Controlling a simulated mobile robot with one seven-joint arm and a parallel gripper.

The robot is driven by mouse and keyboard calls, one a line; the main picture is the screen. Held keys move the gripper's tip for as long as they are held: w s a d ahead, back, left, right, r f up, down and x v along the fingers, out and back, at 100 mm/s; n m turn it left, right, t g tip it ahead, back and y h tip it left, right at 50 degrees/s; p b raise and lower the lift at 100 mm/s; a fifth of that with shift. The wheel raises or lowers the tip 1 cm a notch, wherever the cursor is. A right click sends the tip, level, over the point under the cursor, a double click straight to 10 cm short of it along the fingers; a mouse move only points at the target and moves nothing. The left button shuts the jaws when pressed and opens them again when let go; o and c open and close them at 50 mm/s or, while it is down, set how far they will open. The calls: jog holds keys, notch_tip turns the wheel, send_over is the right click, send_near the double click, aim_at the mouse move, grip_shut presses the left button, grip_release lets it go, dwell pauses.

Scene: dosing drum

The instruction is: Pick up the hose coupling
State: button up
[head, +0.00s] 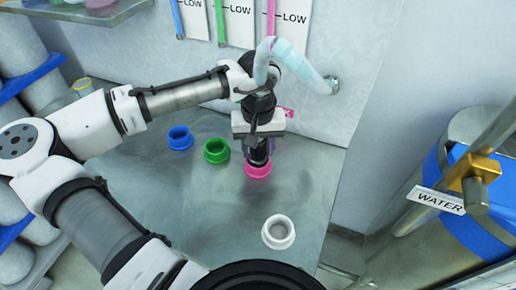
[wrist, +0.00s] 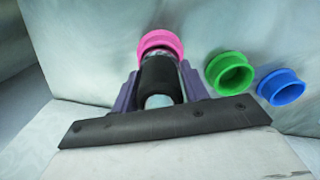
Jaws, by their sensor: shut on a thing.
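The hose coupling (wrist: 158,80) is a dark cylinder with a pale blue end in the wrist view. My gripper (head: 258,152) is shut on it, with a purple finger on each side. The coupling's far end meets a pink ring (head: 257,170) on the metal counter; the ring also shows in the wrist view (wrist: 160,41). I cannot tell whether the coupling sits inside the ring or just above it. A pale blue hose (head: 305,68) arches from the wall to behind my wrist. In the head view my gripper hides most of the coupling.
Green (head: 216,150), blue (head: 180,138) and white (head: 278,232) rings stand on the metal counter (head: 185,195). Coloured gauge strips with LOW labels hang on the wall behind. A WATER label (head: 437,200) and a drum with a brass valve (head: 472,175) are at the right.

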notch_tip(320, 180, up, 19)
jog(key=b, duration=0.2)
jog(key=shift+r, duration=0.2)
dwell(0.5)
